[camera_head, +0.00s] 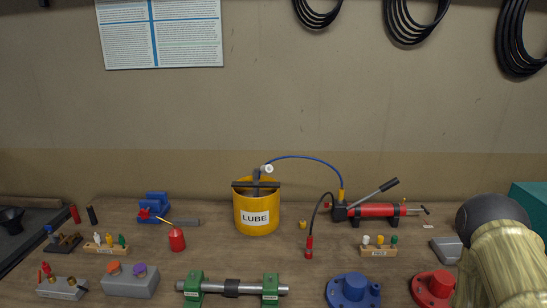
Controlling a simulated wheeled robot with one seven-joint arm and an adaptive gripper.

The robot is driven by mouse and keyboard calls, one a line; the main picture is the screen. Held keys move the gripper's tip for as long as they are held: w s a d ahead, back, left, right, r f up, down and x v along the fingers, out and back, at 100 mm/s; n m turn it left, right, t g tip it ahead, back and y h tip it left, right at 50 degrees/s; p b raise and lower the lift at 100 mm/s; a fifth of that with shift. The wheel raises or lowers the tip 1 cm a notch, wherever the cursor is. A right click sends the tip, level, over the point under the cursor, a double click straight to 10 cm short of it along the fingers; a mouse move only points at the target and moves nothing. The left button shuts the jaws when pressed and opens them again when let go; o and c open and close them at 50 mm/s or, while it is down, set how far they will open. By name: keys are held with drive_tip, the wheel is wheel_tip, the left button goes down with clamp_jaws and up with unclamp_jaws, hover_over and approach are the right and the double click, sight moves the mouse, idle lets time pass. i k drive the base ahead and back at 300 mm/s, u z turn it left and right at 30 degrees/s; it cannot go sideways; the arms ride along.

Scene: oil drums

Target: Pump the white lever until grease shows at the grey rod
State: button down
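A yellow bucket labelled LUBE (257,219) stands on the bench, with a dark bar across its top and a small white piece (267,168) above it. A blue hose (305,158) runs from it to a red hand pump (377,210) lying on the bench. The pump's lever (375,193) slants up to the right; it looks grey with a dark grip, and I see no clearly white lever. A grey rod (213,287) lies through two green blocks (270,290) at the front, with a dark collar mid-rod. No grease is discernible on it. My gripper is out of view.
My arm fills the lower right corner. A blue flange (353,290) and a red flange (435,288) stand at the front. A small red oil can (177,239), a blue vise (154,207) and grey blocks (131,281) are left.

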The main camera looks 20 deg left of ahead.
sight(269, 169)
drive_tip(key=k, duration=1.35)
drive_tip(key=u, duration=0.6)
drive_tip(key=i, duration=1.1)
drive_tip(key=z, duration=0.65)
